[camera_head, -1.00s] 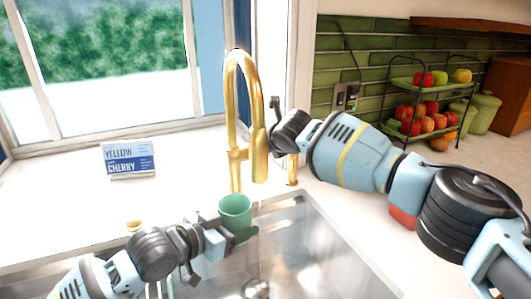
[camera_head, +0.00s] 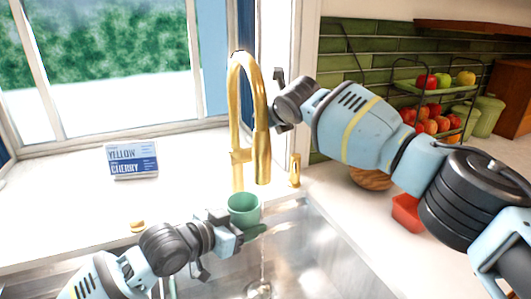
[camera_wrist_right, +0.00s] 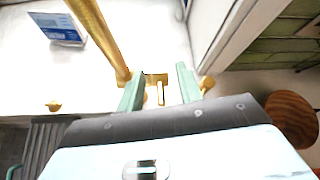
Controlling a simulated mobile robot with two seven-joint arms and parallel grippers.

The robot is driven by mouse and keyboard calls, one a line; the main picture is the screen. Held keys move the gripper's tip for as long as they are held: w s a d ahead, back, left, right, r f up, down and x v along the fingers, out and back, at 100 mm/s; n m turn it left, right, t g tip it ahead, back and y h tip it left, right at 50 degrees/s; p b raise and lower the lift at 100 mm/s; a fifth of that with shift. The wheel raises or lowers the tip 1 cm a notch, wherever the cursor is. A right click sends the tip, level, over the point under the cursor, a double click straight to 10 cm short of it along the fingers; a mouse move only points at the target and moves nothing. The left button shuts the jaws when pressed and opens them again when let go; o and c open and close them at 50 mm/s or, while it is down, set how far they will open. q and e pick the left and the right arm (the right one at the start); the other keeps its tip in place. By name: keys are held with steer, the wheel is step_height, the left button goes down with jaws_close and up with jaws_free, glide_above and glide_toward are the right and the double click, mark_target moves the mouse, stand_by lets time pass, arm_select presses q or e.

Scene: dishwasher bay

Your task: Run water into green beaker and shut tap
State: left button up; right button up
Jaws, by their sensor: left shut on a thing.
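The green beaker (camera_head: 244,212) is upright over the sink, below the gold tap (camera_head: 262,150). My left gripper (camera_head: 238,236) is shut on the beaker and holds it from the left. The tap's spout hangs just above the beaker. I cannot make out a water stream between them. My right gripper (camera_wrist_right: 160,90) is open, its two green fingers apart, with the small gold tap lever (camera_wrist_right: 161,96) showing between them. I cannot tell whether they touch it.
The steel sink (camera_head: 315,245) lies below. A blue and white sign (camera_head: 132,160) stands on the left counter. A gold knob (camera_head: 295,168) is right of the tap. A red container (camera_head: 407,212), wooden bowl (camera_head: 370,179) and fruit rack (camera_head: 432,122) are at right.

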arm_select(q)
steer(key=w+d, duration=0.4)
stand_by(0.7)
steer(key=s+a, duration=0.5)
steer(key=shift+s+a, duration=0.1)
steer(key=shift+a, duration=0.05)
